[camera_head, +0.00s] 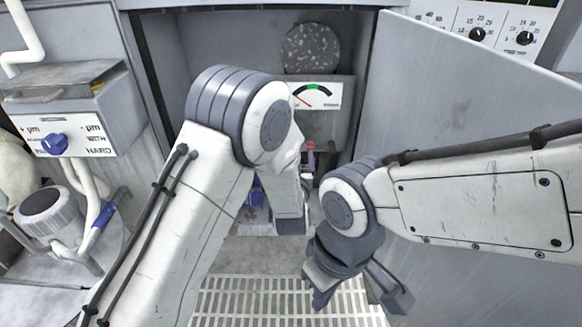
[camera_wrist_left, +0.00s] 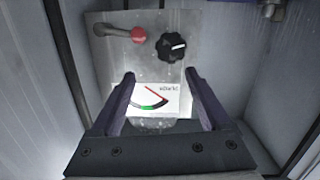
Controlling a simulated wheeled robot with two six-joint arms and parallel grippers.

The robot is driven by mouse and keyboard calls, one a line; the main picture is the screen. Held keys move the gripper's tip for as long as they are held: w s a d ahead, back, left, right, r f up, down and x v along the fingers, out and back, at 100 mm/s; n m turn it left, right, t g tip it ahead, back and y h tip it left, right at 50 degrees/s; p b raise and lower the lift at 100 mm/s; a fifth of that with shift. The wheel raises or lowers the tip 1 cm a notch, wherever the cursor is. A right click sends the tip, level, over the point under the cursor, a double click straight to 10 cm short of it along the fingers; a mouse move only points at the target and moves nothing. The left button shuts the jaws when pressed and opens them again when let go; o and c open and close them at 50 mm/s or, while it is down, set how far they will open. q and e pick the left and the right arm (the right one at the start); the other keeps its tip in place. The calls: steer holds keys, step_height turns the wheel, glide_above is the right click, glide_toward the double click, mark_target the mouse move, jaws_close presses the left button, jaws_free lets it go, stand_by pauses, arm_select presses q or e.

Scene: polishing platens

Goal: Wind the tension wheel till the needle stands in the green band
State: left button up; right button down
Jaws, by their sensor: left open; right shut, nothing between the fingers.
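The gauge (camera_head: 318,93) is on a panel inside the open cabinet. Its red needle lies left of the green band, apart from it. In the left wrist view the gauge (camera_wrist_left: 150,98) appears upside down. A dark speckled disc (camera_head: 311,48), perhaps the tension wheel, stands above the gauge; I cannot tell for sure. My left gripper (camera_wrist_left: 160,84) is open and empty, its fingers either side of the gauge in its view; my arm hides it in the head view. My right gripper (camera_head: 322,298) is shut and empty, low in front of the cabinet.
A black knob (camera_wrist_left: 172,48) and a red-tipped lever (camera_wrist_left: 138,34) share the gauge's panel. The open cabinet door (camera_head: 450,95) stands at the right. A control box with a blue knob (camera_head: 54,143) is at the left. A slatted grating (camera_head: 240,300) lies below.

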arm_select(q)
steer(key=shift+t+y, duration=0.4)
steer(key=shift+t, duration=0.3)
steer(key=w+f+b, duration=0.1)
steer(key=w+b, duration=0.1)
steer(key=w, duration=0.1)
steer(key=w+a+f+b, duration=0.1)
steer(key=w+b, duration=0.1)
steer(key=w, duration=0.2)
steer(key=w+f+b, duration=0.1)
steer(key=w+b, duration=0.1)
steer(key=w, duration=0.2)
steer(key=shift+a, duration=0.15)
arm_select(e)
step_height(320, 180, down, 8)
steer(key=shift+r, duration=0.25)
